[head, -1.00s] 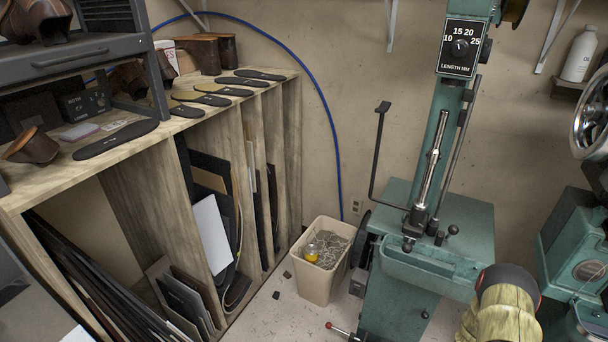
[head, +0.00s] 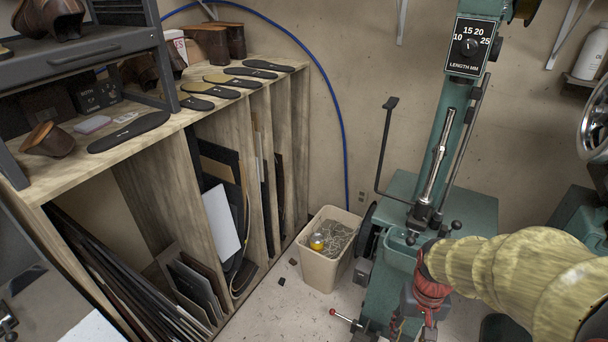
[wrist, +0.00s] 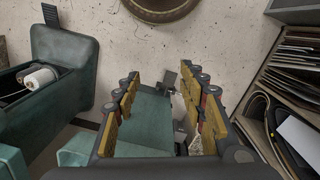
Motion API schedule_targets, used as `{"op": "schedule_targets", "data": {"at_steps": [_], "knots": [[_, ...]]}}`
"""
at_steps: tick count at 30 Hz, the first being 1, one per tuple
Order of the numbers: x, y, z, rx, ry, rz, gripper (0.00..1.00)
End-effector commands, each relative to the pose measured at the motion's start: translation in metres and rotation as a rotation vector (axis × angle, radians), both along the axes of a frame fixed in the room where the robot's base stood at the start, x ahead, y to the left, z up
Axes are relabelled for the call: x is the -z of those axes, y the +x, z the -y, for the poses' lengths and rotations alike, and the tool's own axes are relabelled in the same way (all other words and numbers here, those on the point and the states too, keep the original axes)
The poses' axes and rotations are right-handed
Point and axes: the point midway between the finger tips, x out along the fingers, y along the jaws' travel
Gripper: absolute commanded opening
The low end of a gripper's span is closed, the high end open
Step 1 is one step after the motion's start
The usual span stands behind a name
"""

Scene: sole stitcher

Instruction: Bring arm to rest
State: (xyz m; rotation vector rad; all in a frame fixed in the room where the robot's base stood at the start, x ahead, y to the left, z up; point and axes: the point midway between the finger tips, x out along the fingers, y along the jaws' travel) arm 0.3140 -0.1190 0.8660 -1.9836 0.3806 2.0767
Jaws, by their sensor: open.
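My arm, in a pale yellow-brown ribbed sleeve, reaches in from the right edge of the head view, in front of the green stitching machine (head: 402,195). The fingertips cannot be made out there. In the wrist view, my gripper (wrist: 160,84) has its two yellow-padded fingers spread apart. I see nothing held between them. Green machine surface and pale floor show beyond the gap.
A beige bin (head: 320,272) with scraps and a yellow item stands left of the machine. A wooden shelf unit (head: 152,205) with upright sheets and soles on top fills the left. A handwheel (head: 596,120) is at right. Floor between shelf and machine is partly clear.

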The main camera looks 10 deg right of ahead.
Motion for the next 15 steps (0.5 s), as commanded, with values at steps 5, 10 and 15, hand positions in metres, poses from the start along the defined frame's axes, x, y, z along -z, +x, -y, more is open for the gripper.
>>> {"op": "schedule_targets", "data": {"at_steps": [5,10,15], "knots": [[-0.078,-0.012,-0.040,-0.095,-0.022,0.104,0.41],[-0.143,-0.015,-0.072,-0.189,-0.055,0.275,0.41],[-0.199,-0.016,-0.097,-0.279,-0.079,0.447,0.41]]}}
